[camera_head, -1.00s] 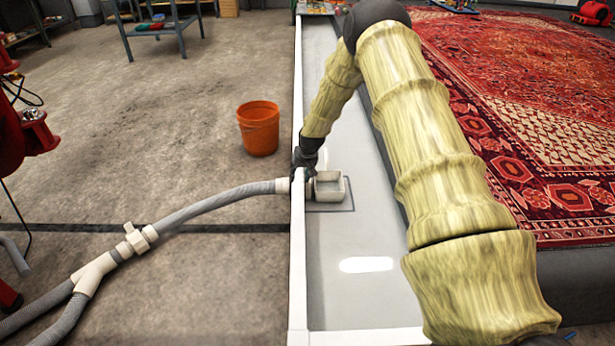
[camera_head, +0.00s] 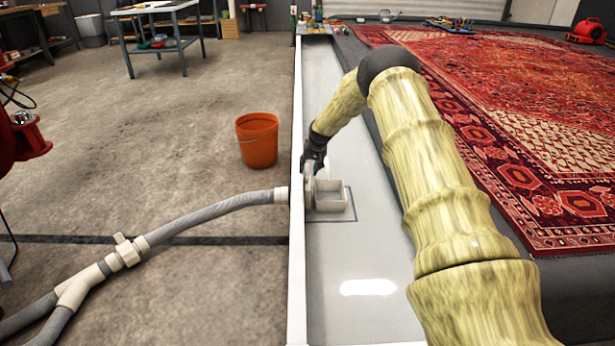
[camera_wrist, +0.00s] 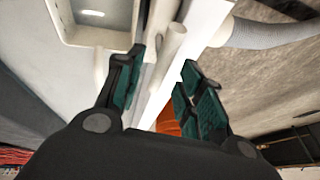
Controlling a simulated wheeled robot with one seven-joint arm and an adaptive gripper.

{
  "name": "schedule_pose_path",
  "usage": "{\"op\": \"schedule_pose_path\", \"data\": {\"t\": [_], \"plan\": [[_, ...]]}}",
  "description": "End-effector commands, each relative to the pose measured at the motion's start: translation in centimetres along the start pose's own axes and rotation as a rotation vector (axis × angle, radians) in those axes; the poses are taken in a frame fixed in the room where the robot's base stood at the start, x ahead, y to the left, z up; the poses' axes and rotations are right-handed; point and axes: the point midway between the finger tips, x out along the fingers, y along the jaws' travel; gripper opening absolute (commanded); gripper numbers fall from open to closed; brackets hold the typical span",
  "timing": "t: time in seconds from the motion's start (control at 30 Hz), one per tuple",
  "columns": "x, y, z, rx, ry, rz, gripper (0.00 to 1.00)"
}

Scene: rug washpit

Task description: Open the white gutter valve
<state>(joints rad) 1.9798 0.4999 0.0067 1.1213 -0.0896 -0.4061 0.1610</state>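The white gutter valve (camera_head: 309,182) sits in the gutter, between the white side rail and a small pale open box (camera_head: 332,197). My gripper partly hides it in the head view. In the wrist view a pale rounded handle (camera_wrist: 172,48) stands between and just beyond my fingertips, beside the box (camera_wrist: 100,38). My gripper (camera_wrist: 162,68) is open, its two dark green-padded fingers apart on either side of the handle; I cannot see contact. In the head view my gripper (camera_head: 314,163) is low over the gutter, at the rail, just behind the box.
The white gutter rail (camera_head: 297,110) runs along the left. A grey hose (camera_head: 215,210) joins it from outside, with another white fitting (camera_head: 126,251) on the floor. An orange bucket (camera_head: 257,140) stands left of the rail. A red rug (camera_head: 520,110) lies right.

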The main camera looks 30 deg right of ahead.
Motion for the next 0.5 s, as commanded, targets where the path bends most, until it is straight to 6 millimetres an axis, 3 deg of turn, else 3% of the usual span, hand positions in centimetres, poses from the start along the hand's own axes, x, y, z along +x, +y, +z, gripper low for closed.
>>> {"op": "schedule_pose_path", "data": {"t": [0.03, 0.2, 0.5], "plan": [[1.2, 0.1, 0.2, 0.000, -0.001, 0.001, 0.38], [3.0, 0.0, 0.1, -0.001, 0.000, 0.000, 0.38], [3.9, -0.1, 0.0, 0.000, 0.001, 0.000, 0.38]]}}
